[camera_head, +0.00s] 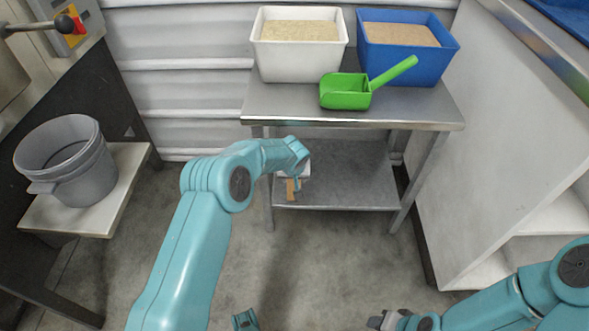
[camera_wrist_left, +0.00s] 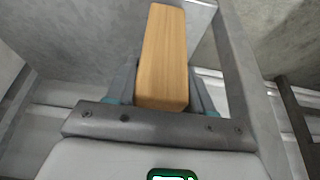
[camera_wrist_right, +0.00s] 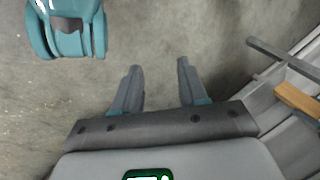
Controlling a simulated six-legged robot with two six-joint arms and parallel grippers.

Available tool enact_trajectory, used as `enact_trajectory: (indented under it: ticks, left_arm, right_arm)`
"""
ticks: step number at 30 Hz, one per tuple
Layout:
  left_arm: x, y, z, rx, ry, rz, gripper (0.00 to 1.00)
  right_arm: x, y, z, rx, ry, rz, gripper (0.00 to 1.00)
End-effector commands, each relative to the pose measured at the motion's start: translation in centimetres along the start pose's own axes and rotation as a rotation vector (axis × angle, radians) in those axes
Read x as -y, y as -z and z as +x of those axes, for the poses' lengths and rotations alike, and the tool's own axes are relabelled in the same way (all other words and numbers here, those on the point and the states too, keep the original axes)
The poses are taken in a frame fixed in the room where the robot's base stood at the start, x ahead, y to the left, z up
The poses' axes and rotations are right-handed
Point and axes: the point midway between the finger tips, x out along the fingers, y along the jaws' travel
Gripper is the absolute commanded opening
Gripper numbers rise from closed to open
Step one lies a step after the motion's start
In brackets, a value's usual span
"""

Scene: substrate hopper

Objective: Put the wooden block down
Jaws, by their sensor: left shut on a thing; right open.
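The wooden block (camera_head: 291,189) is a plain light-brown bar. In the head view it hangs below my left gripper (camera_head: 293,183), before the left part of the bench's lower shelf (camera_head: 350,178). In the left wrist view the block (camera_wrist_left: 162,55) sits between the two fingers of my left gripper (camera_wrist_left: 162,90), which is shut on it. I cannot tell whether its far end touches anything. My right gripper (camera_head: 378,321) is low at the bottom right of the head view. The right wrist view shows this gripper (camera_wrist_right: 159,70) open and empty above the floor.
On the bench top (camera_head: 285,102) stand a white bin (camera_head: 300,60) and a blue bin (camera_head: 405,62), both filled, and a green scoop (camera_head: 346,92). A grey bucket (camera_head: 70,165) stands on a ledge at left. The lower shelf looks bare. A white cabinet (camera_head: 480,150) bounds the right.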

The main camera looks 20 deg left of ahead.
Motion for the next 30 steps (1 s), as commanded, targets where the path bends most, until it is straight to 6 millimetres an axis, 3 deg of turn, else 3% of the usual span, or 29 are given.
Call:
enact_trajectory:
  ticks: [11,15,30]
  left_arm:
    - [-0.1,3.3,1.7,-0.003,-0.003,-0.001,0.17]
    - [0.0,2.7,2.7,0.001,-0.001,0.001,0.17]
    - [0.0,2.5,3.4,-0.001,-0.001,0.001,0.17]
  right_arm:
    - [-0.8,1.2,2.3,-0.048,0.001,-0.01,0.43]
    - [-0.8,1.4,2.4,-0.056,0.002,-0.012,0.43]
    - [-0.8,1.4,2.3,-0.057,0.002,-0.012,0.43]
